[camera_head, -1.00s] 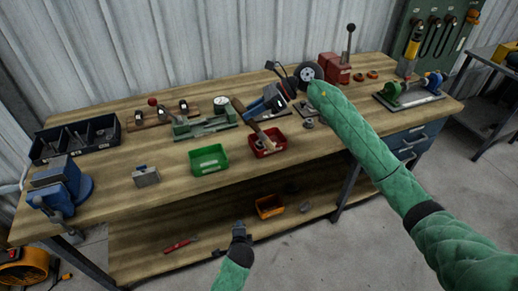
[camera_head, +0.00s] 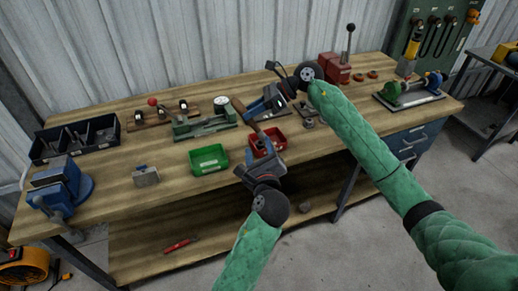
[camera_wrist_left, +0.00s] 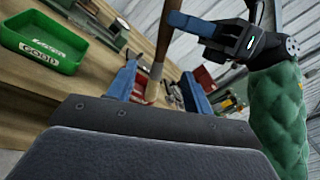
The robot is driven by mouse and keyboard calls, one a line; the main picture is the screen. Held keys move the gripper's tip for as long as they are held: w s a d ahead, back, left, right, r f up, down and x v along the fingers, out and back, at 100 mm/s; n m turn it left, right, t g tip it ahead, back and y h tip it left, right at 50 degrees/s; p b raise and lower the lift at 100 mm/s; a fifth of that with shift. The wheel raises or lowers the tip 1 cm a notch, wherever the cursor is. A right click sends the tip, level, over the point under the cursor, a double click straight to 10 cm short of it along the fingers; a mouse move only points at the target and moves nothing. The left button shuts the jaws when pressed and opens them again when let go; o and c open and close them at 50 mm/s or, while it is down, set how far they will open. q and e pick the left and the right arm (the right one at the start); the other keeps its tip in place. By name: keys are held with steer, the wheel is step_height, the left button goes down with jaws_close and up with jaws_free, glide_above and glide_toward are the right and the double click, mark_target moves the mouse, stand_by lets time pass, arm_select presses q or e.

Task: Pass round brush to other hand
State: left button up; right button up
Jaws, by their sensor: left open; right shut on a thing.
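The round brush (camera_head: 240,107) has a long brown wooden handle and slants down over the bench. My right gripper (camera_head: 264,103) is shut on it, and blue finger pads of that gripper (camera_wrist_left: 190,24) show beside the handle in the left wrist view. My left gripper (camera_head: 262,158) is open, below and in front of the right one. In the left wrist view the brush (camera_wrist_left: 163,48) runs down so that its lower, paler end lies between the two blue fingers of my left gripper (camera_wrist_left: 158,82). I cannot tell whether either finger touches it.
A green bin (camera_head: 208,160) and a red bin (camera_head: 266,145) stand on the wooden bench (camera_head: 115,205) behind my left gripper. A blue vise (camera_head: 58,187) and a black tray (camera_head: 75,138) are at the left. A red screwdriver (camera_head: 180,244) lies on the lower shelf.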

mark_target(255, 128)
arm_select(q)
steer(key=w, duration=0.8)
steer(key=w+a, duration=0.1)
steer(key=w, duration=0.2)
steer(key=shift+w+r, duration=0.3)
steer(key=shift+w, duration=0.1)
steer(key=shift+d, duration=0.1)
steer(key=c, duration=1.1)
arm_select(e)
steer(key=o, duration=1.1)
steer(key=shift+c, duration=0.2)
